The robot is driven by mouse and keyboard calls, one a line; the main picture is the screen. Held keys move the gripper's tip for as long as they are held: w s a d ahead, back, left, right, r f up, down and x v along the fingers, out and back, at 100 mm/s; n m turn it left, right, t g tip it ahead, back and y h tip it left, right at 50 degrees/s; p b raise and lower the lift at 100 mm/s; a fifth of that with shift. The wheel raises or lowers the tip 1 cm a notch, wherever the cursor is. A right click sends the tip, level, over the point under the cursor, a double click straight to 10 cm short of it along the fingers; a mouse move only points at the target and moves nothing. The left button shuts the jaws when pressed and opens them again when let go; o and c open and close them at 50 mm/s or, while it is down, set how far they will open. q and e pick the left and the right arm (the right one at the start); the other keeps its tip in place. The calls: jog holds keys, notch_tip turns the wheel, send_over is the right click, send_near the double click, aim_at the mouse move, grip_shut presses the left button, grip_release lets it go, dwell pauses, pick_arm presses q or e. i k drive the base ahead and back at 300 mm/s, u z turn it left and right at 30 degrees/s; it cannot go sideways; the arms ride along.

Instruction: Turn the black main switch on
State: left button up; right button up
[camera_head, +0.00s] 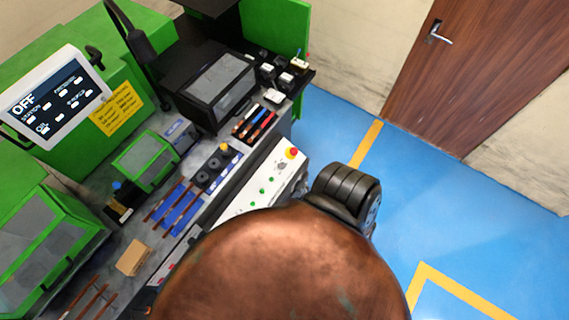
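A white control panel (237,207) slopes along the front edge of the machine. A small dark knob (281,166), which looks like the black main switch, sits near its upper end. It is too small to tell which way it points. A red button on a yellow base (292,153) is just above it, and green buttons (262,190) are below. The tilted display (55,97) reads OFF. No gripper fingers show. A large copper-coloured rounded form and a black ribbed part, apparently mine, fill the bottom centre and hide the lower part of the panel.
The green machine (100,55) fills the left side. Blue floor with yellow lines (367,145) is clear on the right, before a brown door (480,80).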

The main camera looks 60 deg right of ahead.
aim_at(299, 186)
jog(key=z, duration=0.9)
jog(key=k, duration=0.6)
jog(key=z, duration=0.7)
